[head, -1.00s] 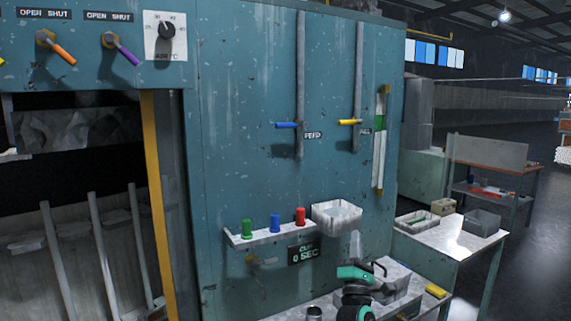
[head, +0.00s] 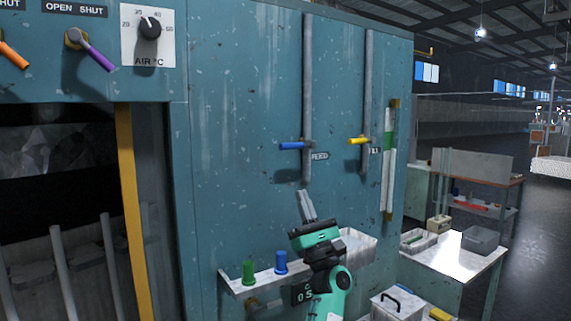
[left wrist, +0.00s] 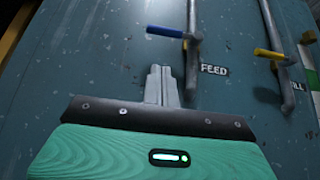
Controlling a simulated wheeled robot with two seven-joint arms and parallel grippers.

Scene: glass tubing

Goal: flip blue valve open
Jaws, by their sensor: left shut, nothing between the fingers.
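The blue valve handle (head: 292,146) sticks out to the left from a grey vertical pipe on the teal panel, beside the FEED label (head: 319,156). It lies about level. The left wrist view also shows the blue handle (left wrist: 165,31), above and ahead of the fingers. My left gripper (head: 306,192) is shut and empty, its fingers pointing up, below the blue handle and apart from it. In the left wrist view its fingers (left wrist: 160,72) are together, with a gap to the pipe and handle. My right gripper is in neither view.
A yellow valve handle (head: 359,140) sits on a second pipe to the right. A work table (head: 462,257) stands at the right.

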